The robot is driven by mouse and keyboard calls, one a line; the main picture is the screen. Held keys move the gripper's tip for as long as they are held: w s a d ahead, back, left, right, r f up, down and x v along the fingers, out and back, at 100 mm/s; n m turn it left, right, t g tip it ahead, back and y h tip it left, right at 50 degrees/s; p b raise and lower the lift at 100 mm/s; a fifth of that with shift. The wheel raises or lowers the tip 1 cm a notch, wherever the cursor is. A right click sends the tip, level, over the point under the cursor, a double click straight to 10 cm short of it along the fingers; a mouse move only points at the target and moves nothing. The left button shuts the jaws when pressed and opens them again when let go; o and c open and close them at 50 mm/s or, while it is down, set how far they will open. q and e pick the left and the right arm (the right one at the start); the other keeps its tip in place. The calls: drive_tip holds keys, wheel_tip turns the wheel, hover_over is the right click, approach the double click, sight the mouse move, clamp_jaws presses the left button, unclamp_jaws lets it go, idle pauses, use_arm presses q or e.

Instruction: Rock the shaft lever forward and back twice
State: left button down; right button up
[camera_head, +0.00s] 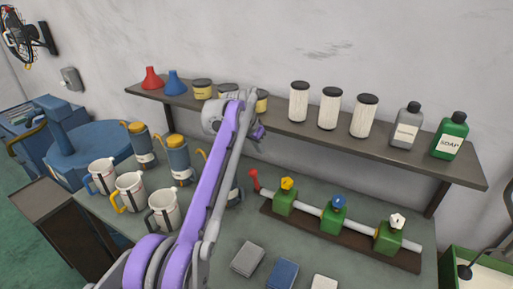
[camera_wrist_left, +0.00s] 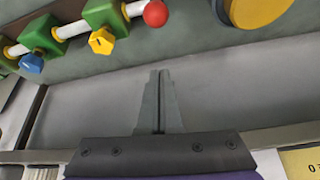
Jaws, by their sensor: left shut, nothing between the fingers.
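A pale shaft (camera_head: 308,208) runs through several green blocks on a dark base board at the right of the bench. The shaft lever (camera_head: 254,180) is red, with a ball end, at the shaft's left end. In the left wrist view its red ball (camera_wrist_left: 155,13) shows at the top edge, beside the pale shaft (camera_wrist_left: 75,29). My left gripper (camera_head: 259,132) is near the shelf, above and behind the lever. In the left wrist view its grey fingers (camera_wrist_left: 160,76) are shut and empty, apart from the red ball. My right gripper is not in view.
A wall shelf (camera_head: 293,127) holds white canisters, bottles, yellow jars and red and blue funnels, close to my left gripper. Mugs (camera_head: 164,211) and blue-and-yellow vessels (camera_head: 179,160) stand left of my arm. Grey, blue and white blocks (camera_head: 282,274) lie at the bench front.

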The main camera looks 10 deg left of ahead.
sight(256, 182)
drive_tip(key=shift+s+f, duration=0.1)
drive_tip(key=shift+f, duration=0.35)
use_arm(q)
drive_tip(key=f, duration=0.2)
drive_tip(key=f+b, duration=0.1)
drive_tip(key=f, duration=0.3)
drive_tip(key=shift+s+a, duration=0.25)
drive_tip(key=shift+s, duration=0.1)
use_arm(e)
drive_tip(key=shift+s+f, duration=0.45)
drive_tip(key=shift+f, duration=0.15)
use_arm(q)
drive_tip(key=shift+a, duration=0.15)
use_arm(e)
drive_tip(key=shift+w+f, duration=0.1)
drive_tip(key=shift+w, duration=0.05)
use_arm(q)
drive_tip(key=shift+s, duration=0.1)
